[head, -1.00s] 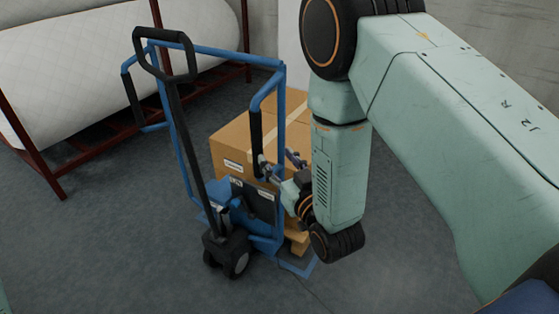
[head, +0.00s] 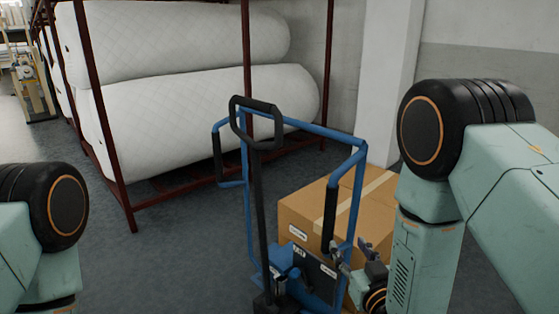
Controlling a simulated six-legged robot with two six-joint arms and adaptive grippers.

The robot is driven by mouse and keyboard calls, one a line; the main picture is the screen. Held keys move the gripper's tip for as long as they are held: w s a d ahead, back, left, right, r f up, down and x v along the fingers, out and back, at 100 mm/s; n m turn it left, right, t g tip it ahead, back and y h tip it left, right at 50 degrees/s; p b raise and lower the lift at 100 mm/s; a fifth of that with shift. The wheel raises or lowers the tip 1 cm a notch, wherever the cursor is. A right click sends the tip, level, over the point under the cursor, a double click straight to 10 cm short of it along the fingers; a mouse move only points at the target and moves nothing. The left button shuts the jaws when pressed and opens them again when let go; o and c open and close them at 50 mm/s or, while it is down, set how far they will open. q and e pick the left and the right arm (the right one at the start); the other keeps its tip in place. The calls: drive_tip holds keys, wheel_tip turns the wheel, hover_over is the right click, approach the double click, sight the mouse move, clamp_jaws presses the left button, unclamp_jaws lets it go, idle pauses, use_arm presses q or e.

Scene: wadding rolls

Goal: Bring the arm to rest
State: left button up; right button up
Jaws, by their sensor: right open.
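My right arm (head: 425,250) comes in from the right and hangs down at the elbow. My right gripper (head: 350,252) is open, beside the blue frame of the cart and in front of the cardboard box. Whether it touches the frame cannot be told. Part of my left arm (head: 45,235) shows at the left edge; its gripper is out of view.
A blue cart (head: 305,125) with a black handle (head: 257,122) stands close in front. A cardboard box (head: 310,203) sits on it. White wadding rolls (head: 205,115) lie on a dark red rack (head: 112,165) behind. Grey floor (head: 160,260) is clear at left.

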drive_tip(key=s+d+f+g+h, duration=0.1)
drive_tip(key=s+d+f+g, duration=0.1)
drive_tip(key=s+f+g, duration=1.15)
drive_tip(key=s+f, duration=0.3)
drive_tip(key=s, duration=0.7)
drive_tip(key=s+f+m+g, duration=0.1)
drive_tip(key=s+f+g, duration=0.2)
drive_tip(key=s, duration=0.9)
wheel_tip(320, 180, down, 2)
drive_tip(key=shift+d+f, duration=0.2)
drive_tip(key=shift+d, duration=0.15)
drive_tip(key=shift+s, duration=0.1)
